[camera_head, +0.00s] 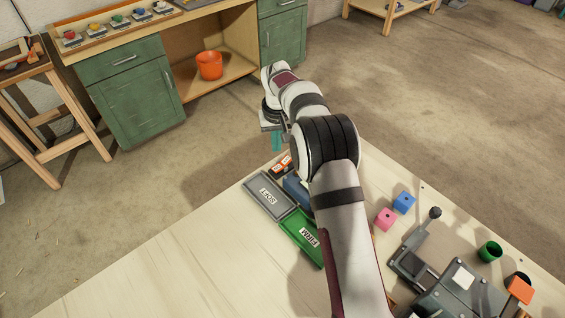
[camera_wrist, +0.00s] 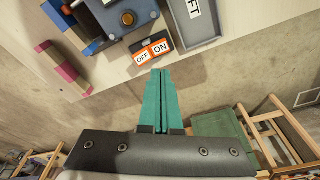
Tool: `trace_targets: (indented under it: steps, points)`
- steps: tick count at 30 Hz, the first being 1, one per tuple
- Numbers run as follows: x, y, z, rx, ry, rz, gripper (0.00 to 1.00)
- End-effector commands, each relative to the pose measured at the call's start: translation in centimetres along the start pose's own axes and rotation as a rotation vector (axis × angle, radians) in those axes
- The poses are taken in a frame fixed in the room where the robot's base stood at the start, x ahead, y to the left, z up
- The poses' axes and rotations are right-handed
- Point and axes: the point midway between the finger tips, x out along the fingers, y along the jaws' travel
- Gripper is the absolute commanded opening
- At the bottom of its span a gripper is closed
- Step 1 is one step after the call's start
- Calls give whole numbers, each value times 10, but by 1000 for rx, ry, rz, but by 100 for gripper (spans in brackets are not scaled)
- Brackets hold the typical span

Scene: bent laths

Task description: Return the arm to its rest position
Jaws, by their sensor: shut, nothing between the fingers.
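My arm reaches out over the far edge of the pale workbench (camera_head: 150,262). My gripper (camera_head: 277,141) hangs just past that edge in the head view, its teal fingers pointing down. In the wrist view my gripper (camera_wrist: 161,73) shows two teal fingers pressed together with nothing between them. The fingertips appear close to the orange and white OFF/ON switch (camera_wrist: 153,48), apart from it as far as I can tell. The switch also shows in the head view (camera_head: 281,165), partly beside my arm.
A grey tray marked SOFT (camera_head: 269,197) and a green tray marked FIRM (camera_head: 301,240) lie near my arm. Pink (camera_head: 386,219) and blue (camera_head: 404,203) blocks and a grey lever device (camera_head: 415,262) stand right of it. The bench's left part is clear.

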Motion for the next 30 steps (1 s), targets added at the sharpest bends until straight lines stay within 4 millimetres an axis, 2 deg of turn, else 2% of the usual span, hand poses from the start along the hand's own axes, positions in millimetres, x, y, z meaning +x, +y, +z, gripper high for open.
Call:
trace_targets:
  steps: [10, 11, 14, 15, 17, 18, 20, 21, 24, 25, 27, 30]
  points:
    - [-2, 1, 1, 4, 0, 0, 0]
    - [-8, 3, 3, 12, -1, -1, 0]
    - [-55, 17, 29, 92, -15, -11, 0]
    - [-82, 25, 51, 145, -26, -18, 0]
    - [-124, 35, 96, 241, -47, -31, 0]
    - [-148, 40, 131, 305, -63, -40, 0]
    - [-174, 42, 187, 401, -86, -53, 0]
    - [-186, 41, 225, 463, -101, -62, 0]
    - [-197, 32, 312, 597, -136, -80, 0]
    - [-197, 29, 333, 630, -143, -85, 0]
    - [-192, 21, 372, 692, -161, -94, 0]
    - [-185, 13, 403, 743, -175, -101, 0]
